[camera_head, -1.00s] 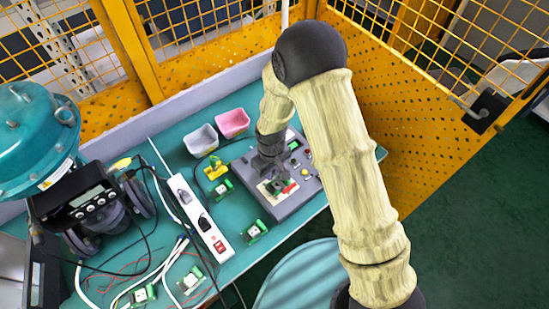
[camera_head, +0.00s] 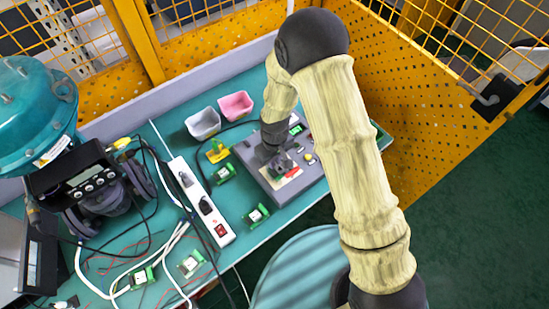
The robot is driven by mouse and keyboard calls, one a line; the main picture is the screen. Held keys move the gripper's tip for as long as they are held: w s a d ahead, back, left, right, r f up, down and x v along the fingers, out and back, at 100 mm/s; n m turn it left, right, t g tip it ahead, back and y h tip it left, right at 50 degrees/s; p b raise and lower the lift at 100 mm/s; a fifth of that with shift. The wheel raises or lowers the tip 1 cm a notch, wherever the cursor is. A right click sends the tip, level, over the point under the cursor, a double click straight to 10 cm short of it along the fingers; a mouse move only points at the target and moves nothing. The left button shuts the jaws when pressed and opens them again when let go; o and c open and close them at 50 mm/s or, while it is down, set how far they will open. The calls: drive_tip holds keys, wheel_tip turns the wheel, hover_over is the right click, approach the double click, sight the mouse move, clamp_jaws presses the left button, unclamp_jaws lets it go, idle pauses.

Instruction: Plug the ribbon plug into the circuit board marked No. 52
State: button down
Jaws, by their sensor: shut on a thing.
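My gripper (camera_head: 282,165) points down over the pale bay at the front left of a grey test unit (camera_head: 262,177). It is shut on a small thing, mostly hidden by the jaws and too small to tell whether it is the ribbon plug. A dark green piece shows at the jaws, with red beside it in the bay. Small green circuit boards lie on the table: one by the unit's left side (camera_head: 225,172), one in front of it (camera_head: 257,215), and two near the front edge (camera_head: 191,263) (camera_head: 141,276). No number 52 is readable.
A grey bin (camera_head: 203,123), a pink bin (camera_head: 236,105) and a yellow part (camera_head: 216,151) stand behind. A teal valve (camera_head: 35,115) fills the left. Yellow mesh fencing (camera_head: 430,100) closes the back and right.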

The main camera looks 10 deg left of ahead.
sight(275, 173)
drive_tip(key=shift+f+b, duration=1.35)
drive_tip(key=shift+f, duration=0.8)
drive_tip(key=shift+s+d+f+b, duration=0.1)
drive_tip(key=shift+f+b, duration=0.5)
drive_tip(key=shift+f, duration=0.05)
idle(1.2)
drive_tip(key=c, duration=1.4)
unclamp_jaws()
drive_tip(key=shift+w+r, duration=0.1)
drive_tip(key=shift+w, duration=0.1)
drive_tip(key=shift+c, duration=0.3)
drive_tip(key=shift+r, duration=0.1)
